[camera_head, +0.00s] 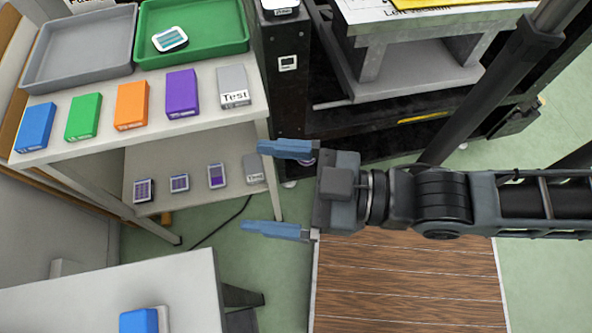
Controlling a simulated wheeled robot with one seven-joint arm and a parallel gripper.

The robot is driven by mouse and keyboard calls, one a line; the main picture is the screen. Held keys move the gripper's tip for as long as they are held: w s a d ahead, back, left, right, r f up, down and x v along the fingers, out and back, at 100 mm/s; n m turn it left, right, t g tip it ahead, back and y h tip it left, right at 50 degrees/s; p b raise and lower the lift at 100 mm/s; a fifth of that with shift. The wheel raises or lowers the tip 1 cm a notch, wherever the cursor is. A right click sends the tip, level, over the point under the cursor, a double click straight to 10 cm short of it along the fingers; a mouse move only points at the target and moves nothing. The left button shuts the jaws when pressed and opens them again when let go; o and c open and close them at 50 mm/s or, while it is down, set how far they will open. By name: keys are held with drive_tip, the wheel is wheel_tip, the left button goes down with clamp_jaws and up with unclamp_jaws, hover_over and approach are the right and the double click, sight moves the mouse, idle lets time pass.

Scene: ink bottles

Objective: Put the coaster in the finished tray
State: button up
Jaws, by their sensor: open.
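A small flat white piece with a teal, dark-edged top (170,40) lies in the green tray (235,43); it may be the coaster, but I cannot tell for sure. A grey tray (45,72) beside it on the left looks empty. No readable label shows which tray is the finished one. My gripper (254,186) is open and empty, its two blue fingers spread and pointing left. It hangs in front of the shelf unit, to the right of and nearer than the trays, apart from both.
Blue, green, orange, purple and grey boxes (132,106) line the shelf top before the trays. Several small items (216,175) lie on the lower shelf (190,200). A white table (110,295) with a blue object (138,321) stands at lower left. A dark rack stands at right.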

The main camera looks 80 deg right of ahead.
drive_tip(key=s, duration=0.1)
drive_tip(key=s+d+g, duration=0.1)
drive_tip(key=s, duration=0.1)
drive_tip(key=s+d+f+g, duration=0.1)
drive_tip(key=s, duration=0.1)
drive_tip(key=shift+m+y, duration=0.3)
